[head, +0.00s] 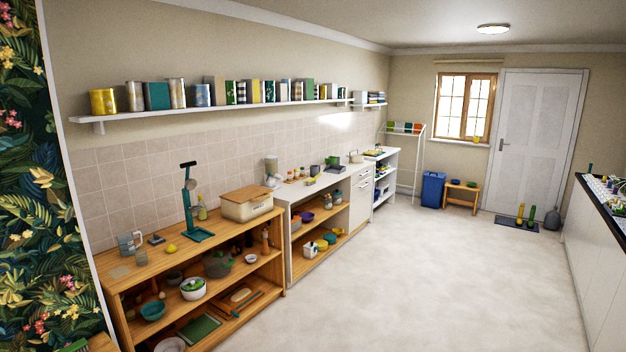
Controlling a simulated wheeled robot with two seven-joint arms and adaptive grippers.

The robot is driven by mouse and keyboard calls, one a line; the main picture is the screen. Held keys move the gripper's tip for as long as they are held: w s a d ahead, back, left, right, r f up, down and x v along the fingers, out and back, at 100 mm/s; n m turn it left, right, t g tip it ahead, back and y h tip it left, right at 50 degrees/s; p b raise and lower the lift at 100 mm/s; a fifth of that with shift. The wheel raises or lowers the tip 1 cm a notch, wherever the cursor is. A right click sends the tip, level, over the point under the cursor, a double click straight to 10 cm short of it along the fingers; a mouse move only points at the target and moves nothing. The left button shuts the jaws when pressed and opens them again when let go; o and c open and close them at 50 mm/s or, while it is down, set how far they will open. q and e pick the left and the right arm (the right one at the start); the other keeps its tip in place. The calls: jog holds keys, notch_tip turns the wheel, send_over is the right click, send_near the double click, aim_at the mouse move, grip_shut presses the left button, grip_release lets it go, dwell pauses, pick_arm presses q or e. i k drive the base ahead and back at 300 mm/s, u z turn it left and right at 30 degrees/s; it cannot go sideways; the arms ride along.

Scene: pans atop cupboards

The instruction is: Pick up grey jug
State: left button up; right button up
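No thing in the head view is certain to be the grey jug. A dark grey, round-bodied vessel with a narrow top (553,217) stands on the floor at the far right, beside the door mat. A pale grey, jug-like container (271,166) stands at the back of the white counter against the tiles. A grey-blue mug or jug (130,243) stands at the left end of the wooden shelf unit's top. They are too small to tell apart surely. Neither of my grippers shows.
The wooden unit (232,237) holds a bread box (247,204) and a teal stand (197,234) on top, with bowls below. A blue bin (433,190) and wooden stool (461,185) stand near the door. The middle floor (400,275) is clear. A dark-topped counter edges the right.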

aim_at(314, 170)
jog(key=z, duration=0.25)
jog(key=i, duration=1.4)
jog(key=z, duration=0.45)
jog(key=i, duration=2)
jog(key=z, duration=0.2)
jog(key=i, duration=1.95)
jog(key=u, duration=0.5)
jog(key=i, duration=2.05)
jog(key=u, duration=1.2)
jog(key=i, duration=1.8)
jog(key=u, duration=0.35)
